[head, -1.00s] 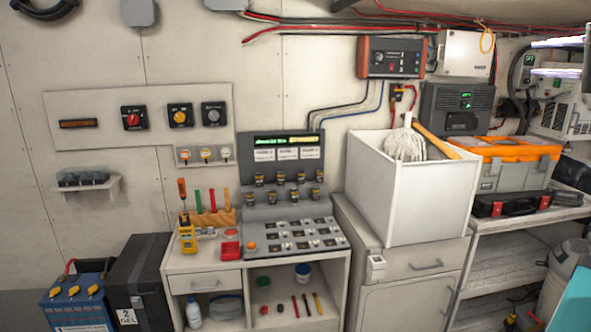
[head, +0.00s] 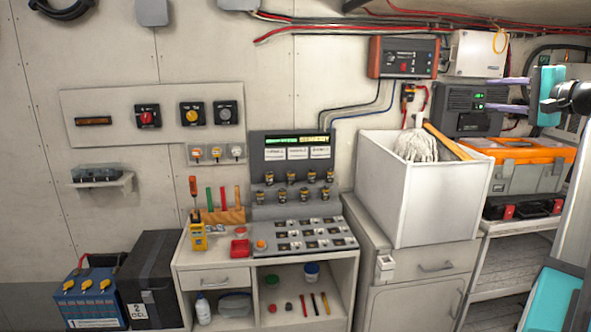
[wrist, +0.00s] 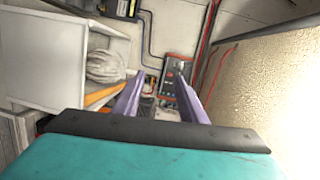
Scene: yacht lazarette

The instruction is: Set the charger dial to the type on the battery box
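The likely charger is the grey unit with orange ends (head: 403,57) high on the back wall, with a small dial and a red knob on its face. It also shows in the wrist view (wrist: 177,72), beyond my fingertips. The dial's setting is too small to read. The black battery box (head: 150,280) on the floor at left has a white label reading "2 GEL". A blue battery (head: 92,298) marked 1 stands left of it. My gripper (head: 487,94) is open and empty, right of and lower than the charger, its two purple fingers apart.
A white bin (head: 412,205) with a mop and wooden handle stands below the charger. A dark grey unit with green lights (head: 467,108) is behind my fingers. An orange-lidded toolbox (head: 525,170) is on the right shelf. Rotary switches (head: 193,113) sit on the left wall panel.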

